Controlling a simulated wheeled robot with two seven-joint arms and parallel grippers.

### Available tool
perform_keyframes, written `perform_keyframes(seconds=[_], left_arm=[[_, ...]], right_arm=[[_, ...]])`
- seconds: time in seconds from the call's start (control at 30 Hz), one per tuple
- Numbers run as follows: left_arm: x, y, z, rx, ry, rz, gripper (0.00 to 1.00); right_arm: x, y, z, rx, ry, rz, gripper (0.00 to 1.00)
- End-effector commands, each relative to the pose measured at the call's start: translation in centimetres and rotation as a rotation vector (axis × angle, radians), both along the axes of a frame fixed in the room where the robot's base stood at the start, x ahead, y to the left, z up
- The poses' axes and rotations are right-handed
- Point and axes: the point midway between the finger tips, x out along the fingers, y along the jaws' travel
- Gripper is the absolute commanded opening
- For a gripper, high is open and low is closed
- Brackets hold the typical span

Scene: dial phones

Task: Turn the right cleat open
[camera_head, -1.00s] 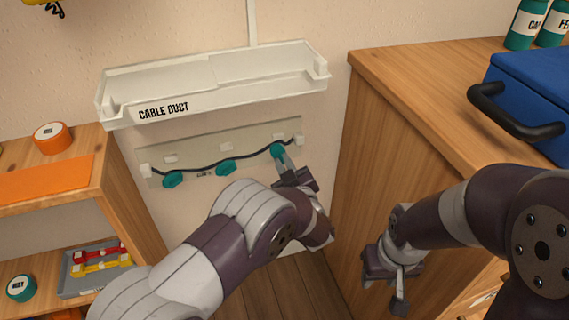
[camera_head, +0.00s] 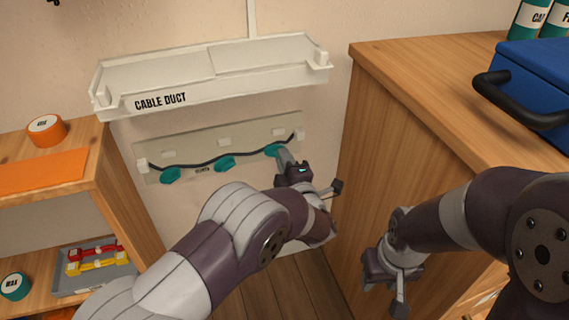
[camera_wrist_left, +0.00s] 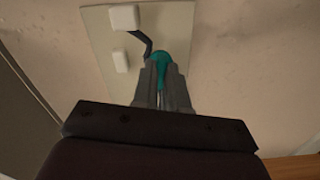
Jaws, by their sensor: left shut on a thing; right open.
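A pale panel (camera_head: 196,152) on the wall below the cable duct carries a dark cable (camera_head: 240,160) and three teal cleats. The left cleat (camera_head: 170,176) and the middle cleat (camera_head: 224,163) stand free. The right cleat (camera_head: 272,150) is at my left gripper (camera_head: 282,158), whose fingers are shut on it. In the left wrist view the right cleat (camera_wrist_left: 160,56) shows teal between the fingertips (camera_wrist_left: 160,74), and its lower part is hidden by them. My right gripper (camera_head: 398,290) is open and empty, low in front of the wooden cabinet.
The white cable duct (camera_head: 210,95) juts out above the panel. A wooden shelf (camera_head: 110,170) stands at left with an orange tape roll (camera_head: 46,130). A wooden cabinet (camera_head: 400,130) at right bears a blue box (camera_head: 530,85) with a black handle.

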Motion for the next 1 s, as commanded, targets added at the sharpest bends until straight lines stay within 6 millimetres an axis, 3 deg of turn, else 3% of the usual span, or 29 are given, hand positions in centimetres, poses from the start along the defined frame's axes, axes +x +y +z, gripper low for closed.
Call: perform_keyframes(seconds=[0.6, 1.0], left_arm=[[-0.1, 0.0, -0.6, -0.514, -0.164, 0.0, 0.0], [-0.1, 0.0, -0.4, -0.69, -0.219, -0.001, 0.0]], right_arm=[[0.0, 0.0, -4.7, 0.0, 0.0, 0.0, 0.43], [0.0, 0.0, -6.3, 0.0, 0.0, 0.0, 0.43]])
